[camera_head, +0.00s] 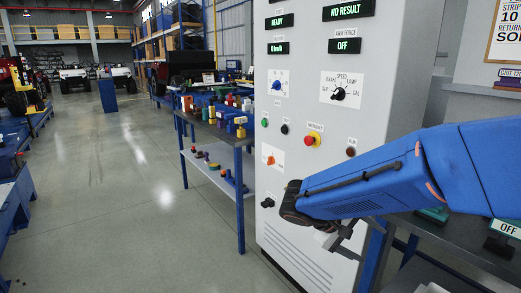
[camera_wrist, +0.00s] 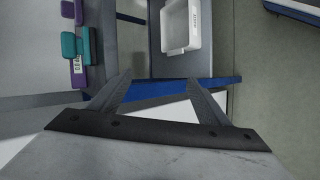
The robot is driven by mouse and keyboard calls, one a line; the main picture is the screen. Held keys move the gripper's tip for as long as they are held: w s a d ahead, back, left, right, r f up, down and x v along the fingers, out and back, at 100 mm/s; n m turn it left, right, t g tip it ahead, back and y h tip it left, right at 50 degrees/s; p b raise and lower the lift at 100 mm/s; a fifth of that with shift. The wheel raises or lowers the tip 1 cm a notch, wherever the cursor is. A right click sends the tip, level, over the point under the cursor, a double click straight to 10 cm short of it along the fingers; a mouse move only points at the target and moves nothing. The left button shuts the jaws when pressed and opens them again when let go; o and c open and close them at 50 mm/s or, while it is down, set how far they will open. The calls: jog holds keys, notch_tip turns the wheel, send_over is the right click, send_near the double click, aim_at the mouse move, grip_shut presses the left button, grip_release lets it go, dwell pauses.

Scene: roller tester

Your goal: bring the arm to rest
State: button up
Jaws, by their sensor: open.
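My blue arm reaches in from the right in the head view, in front of the lower part of a grey control cabinet (camera_head: 380,75). My gripper (camera_head: 338,240) is at the arm's lower end, partly hidden by the wrist. In the wrist view my gripper (camera_wrist: 158,90) shows two dark fingers spread apart with nothing between them. Beyond the fingers lie a blue table edge and a white patch.
The cabinet carries a red emergency button (camera_head: 312,139) and black knobs. A shelf table (camera_head: 235,135) with colourful parts stands left of it. A white bin (camera_wrist: 180,27) and purple and teal items (camera_wrist: 76,45) show in the wrist view. The floor (camera_head: 120,190) at left is clear.

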jog(key=s+m+t+y, duration=0.3)
jog(key=s+y, duration=0.7)
jog(key=s, duration=0.8)
jog(key=shift+s, duration=0.25)
